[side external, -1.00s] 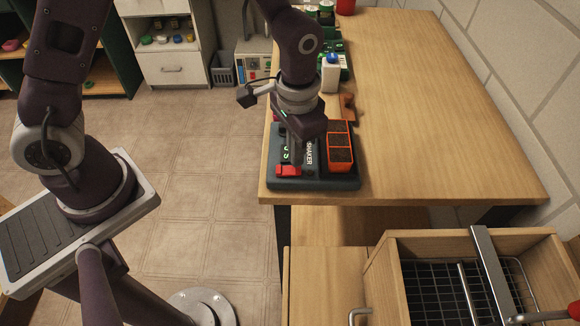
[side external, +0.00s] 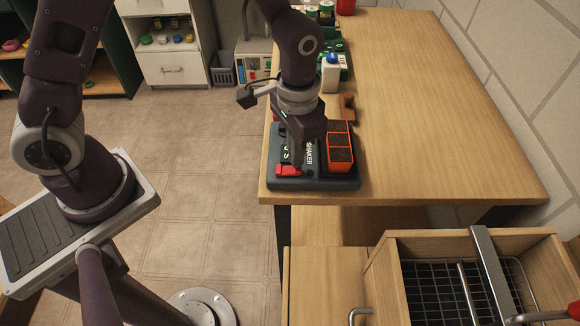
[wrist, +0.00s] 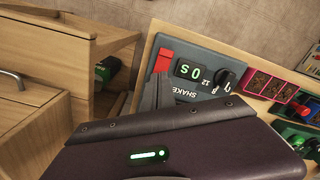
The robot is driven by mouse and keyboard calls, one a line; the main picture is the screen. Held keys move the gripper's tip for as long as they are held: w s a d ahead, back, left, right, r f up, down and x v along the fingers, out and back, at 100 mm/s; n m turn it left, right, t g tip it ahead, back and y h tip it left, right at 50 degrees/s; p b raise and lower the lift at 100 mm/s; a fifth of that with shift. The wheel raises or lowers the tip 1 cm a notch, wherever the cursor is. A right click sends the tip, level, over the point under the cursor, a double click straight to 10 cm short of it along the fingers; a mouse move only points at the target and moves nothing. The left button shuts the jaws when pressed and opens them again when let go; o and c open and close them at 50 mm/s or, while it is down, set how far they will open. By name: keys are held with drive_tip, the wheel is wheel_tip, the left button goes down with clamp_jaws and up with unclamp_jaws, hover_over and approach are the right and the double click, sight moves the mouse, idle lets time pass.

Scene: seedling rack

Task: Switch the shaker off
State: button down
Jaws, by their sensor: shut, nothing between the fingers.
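The shaker (side external: 322,184) is a dark grey unit at the near left end of the wooden bench, and it also shows in the wrist view (wrist: 206,64). Its red switch (side external: 289,170) is at its near left corner; in the wrist view the switch (wrist: 163,61) is beside a display (wrist: 188,71) with lit green characters. A black dial (wrist: 223,79) is past the display. My gripper (wrist: 157,92) is shut and empty, low over the shaker, with its grey fingers close to the switch. I cannot tell whether they touch it.
An orange tray of soil cells (side external: 340,149) sits on the shaker, right of my gripper. A brown block (side external: 348,107) and a white bottle with a blue cap (side external: 331,73) stand behind. An open drawer (side external: 437,270) is below the bench. The bench's right side is clear.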

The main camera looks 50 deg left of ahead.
drive_tip(key=shift+f, duration=0.9)
drive_tip(key=shift+r, duration=3.7)
drive_tip(key=s+a+r+n+t, duration=0.1)
drive_tip(key=s+a+r, duration=0.15)
drive_tip(key=r, duration=0.25)
drive_tip(key=s+a+r+t, duration=0.1)
drive_tip(key=s+a+r, duration=0.15)
drive_tip(key=r, duration=0.25)
drive_tip(key=s+a+r+n+t, duration=0.1)
drive_tip(key=s+a+r, duration=0.1)
drive_tip(key=s, duration=0.4)
drive_tip(key=s+a+r+n+t, duration=0.1)
drive_tip(key=s+a+r+t, duration=0.1)
drive_tip(key=s, duration=0.4)
drive_tip(key=shift+a+r+t, duration=0.3)
drive_tip(key=shift+a+r, duration=0.45)
